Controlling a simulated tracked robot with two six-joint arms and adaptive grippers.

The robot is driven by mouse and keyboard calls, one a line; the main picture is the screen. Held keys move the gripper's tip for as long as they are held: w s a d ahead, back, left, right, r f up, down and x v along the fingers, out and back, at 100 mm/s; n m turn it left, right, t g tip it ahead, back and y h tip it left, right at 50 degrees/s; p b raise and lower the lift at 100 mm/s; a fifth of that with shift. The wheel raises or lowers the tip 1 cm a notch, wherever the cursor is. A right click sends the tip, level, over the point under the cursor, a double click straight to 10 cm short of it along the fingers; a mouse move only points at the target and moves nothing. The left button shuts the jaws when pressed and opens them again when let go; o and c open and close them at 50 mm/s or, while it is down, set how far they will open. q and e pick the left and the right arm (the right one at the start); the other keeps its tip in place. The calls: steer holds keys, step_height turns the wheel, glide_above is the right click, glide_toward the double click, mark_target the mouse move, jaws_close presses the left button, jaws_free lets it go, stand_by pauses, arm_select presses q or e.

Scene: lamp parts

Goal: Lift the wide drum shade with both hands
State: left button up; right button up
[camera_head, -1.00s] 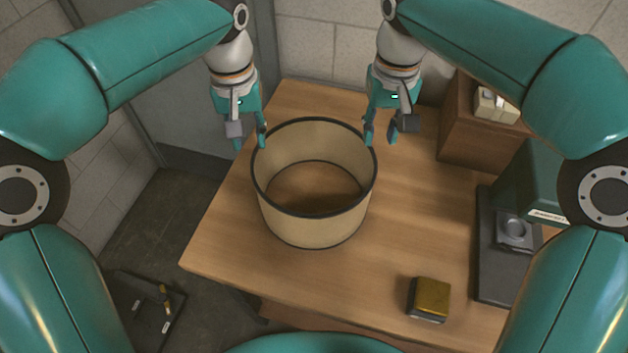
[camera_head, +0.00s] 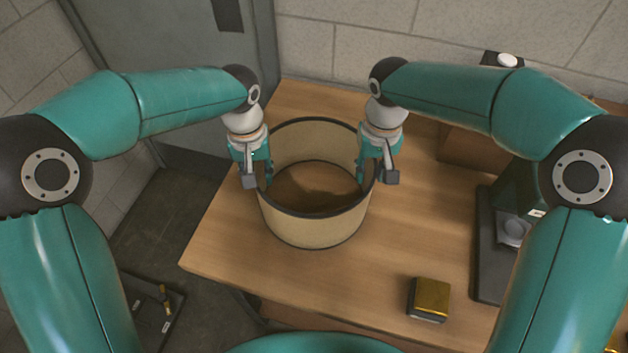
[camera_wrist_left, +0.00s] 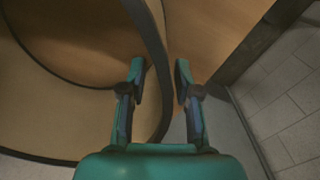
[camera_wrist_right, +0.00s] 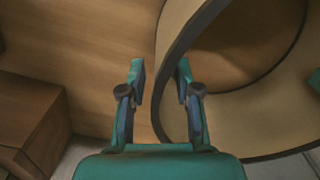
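The wide drum shade (camera_head: 312,229) is beige with dark rims. It stands upright on the wooden table, open at the top. My left gripper (camera_head: 258,184) is at its left side, and my right gripper (camera_head: 369,180) is at its right side. In the left wrist view the dark rim (camera_wrist_left: 153,45) runs between the two spread fingers. In the right wrist view the rim (camera_wrist_right: 180,48) also passes between the open fingers. Both grippers are open astride the wall, with gaps visible. The lower parts of the fingers are partly hidden in the head view.
A small yellow-topped block (camera_head: 429,299) lies on the table (camera_head: 340,290) at the front right. A dark green machine (camera_head: 512,200) on a dark base and a brown box (camera_head: 470,150) stand at the right. The table in front of the shade is clear.

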mark_target(373, 161)
arm_select(q)
jaws_close()
arm_select(e)
jaws_close()
arm_select(q)
steer(key=shift+r, duration=0.15)
arm_select(e)
steer(key=shift+r, duration=0.15)
